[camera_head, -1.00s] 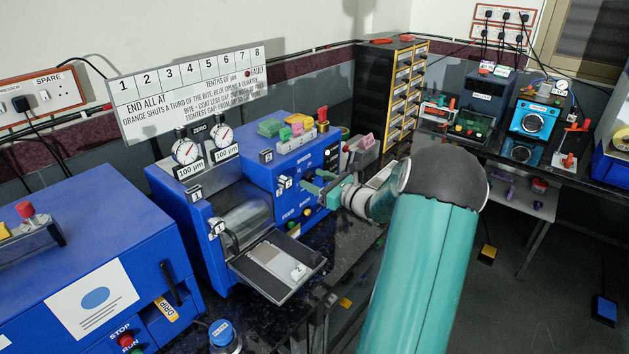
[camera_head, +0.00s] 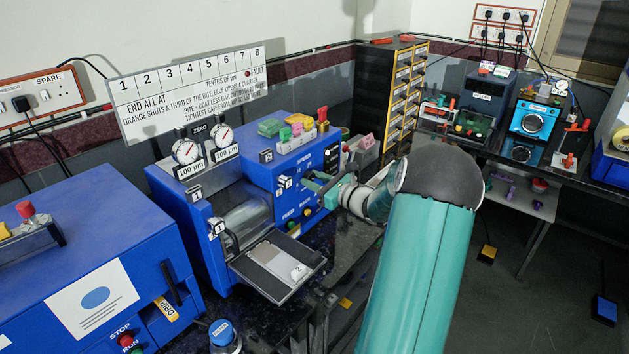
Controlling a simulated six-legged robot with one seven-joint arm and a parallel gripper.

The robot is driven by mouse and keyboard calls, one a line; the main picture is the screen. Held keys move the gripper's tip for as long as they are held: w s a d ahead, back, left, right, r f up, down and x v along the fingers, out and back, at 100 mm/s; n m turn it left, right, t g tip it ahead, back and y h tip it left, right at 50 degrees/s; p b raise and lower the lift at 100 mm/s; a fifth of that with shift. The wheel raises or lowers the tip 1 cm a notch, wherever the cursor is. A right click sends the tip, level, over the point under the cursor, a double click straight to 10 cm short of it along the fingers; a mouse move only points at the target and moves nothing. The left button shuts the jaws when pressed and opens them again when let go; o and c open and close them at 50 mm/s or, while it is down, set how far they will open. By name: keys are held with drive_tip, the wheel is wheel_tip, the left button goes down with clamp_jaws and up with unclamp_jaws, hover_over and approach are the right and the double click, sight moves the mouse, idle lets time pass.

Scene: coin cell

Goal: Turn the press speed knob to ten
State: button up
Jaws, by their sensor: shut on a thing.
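The blue press (camera_head: 262,180) stands at the middle left with a roller, two dial gauges and a front tray. Its right-hand face carries a column of small knobs and buttons. My gripper (camera_head: 312,187) reaches in from the right and its green fingers are at this face, shut on a small knob there. The fingers and wrist hide most of that knob, and its setting cannot be read. Other small knobs on the face, such as a yellow one (camera_head: 307,212), show below my gripper.
The tray (camera_head: 281,265) juts out in front of the press. A blue machine (camera_head: 85,260) with stop and run buttons stands at the left. Coloured blocks (camera_head: 290,127) lie on the press top. A black drawer cabinet (camera_head: 390,90) stands behind my arm.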

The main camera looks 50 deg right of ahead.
drive_tip(key=n, duration=0.3)
drive_tip(key=shift+n, duration=0.4)
drive_tip(key=n, duration=0.3)
drive_tip(key=shift+n, duration=0.3)
drive_tip(key=n, duration=0.4)
drive_tip(key=shift+n, duration=0.3)
drive_tip(key=n, duration=0.3)
drive_tip(key=shift+n, duration=0.3)
drive_tip(key=n, duration=0.4)
drive_tip(key=shift+r, duration=0.1)
drive_tip(key=n, duration=0.7)
drive_tip(key=shift+n, duration=2.2)
